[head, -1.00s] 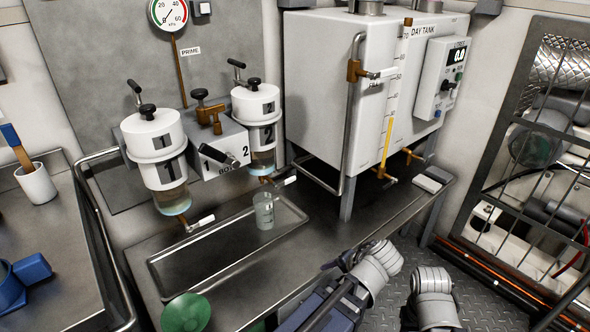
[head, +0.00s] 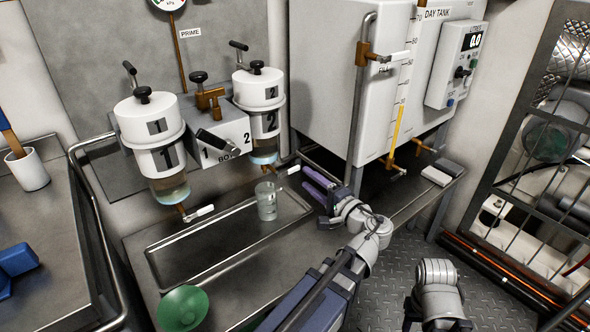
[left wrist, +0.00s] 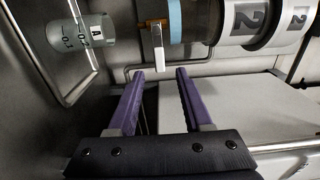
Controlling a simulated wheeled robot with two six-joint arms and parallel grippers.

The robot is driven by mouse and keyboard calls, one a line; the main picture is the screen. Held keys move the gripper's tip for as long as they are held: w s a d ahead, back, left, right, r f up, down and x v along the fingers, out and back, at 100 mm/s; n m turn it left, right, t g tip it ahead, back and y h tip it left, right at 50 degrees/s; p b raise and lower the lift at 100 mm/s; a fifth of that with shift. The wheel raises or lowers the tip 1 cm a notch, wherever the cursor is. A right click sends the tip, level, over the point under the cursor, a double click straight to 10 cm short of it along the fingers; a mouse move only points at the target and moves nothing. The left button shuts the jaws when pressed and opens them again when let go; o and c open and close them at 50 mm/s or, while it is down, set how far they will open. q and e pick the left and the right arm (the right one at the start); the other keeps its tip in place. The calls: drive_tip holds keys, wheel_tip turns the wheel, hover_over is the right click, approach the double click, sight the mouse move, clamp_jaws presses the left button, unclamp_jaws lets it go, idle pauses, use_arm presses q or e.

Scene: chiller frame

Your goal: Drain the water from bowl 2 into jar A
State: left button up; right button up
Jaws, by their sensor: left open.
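Bowl 2 (head: 262,122) is a white canister with a clear lower part, on the wall; it also shows in the left wrist view (left wrist: 220,18). Its drain tap has a white lever (head: 293,170), which shows pointing down between my fingers' tips in the left wrist view (left wrist: 158,48). Jar A (head: 267,203) is a clear graduated jar upright on the tray below the tap; its A label shows in the left wrist view (left wrist: 80,33). My left gripper (head: 304,178), with purple fingers, is open and empty just right of the lever. My right gripper is out of view.
Bowl 1 (head: 155,150), with its own tap, hangs to the left. The metal tray (head: 195,250) lies on the bench. The day tank (head: 340,90) and its pipe (head: 361,110) stand close right of my left gripper. A green funnel-like thing (head: 183,307) sits at the front.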

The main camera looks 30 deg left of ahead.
sight(296, 170)
use_arm(q)
drive_tip(key=x, duration=0.7)
clamp_jaws()
idle(0.4)
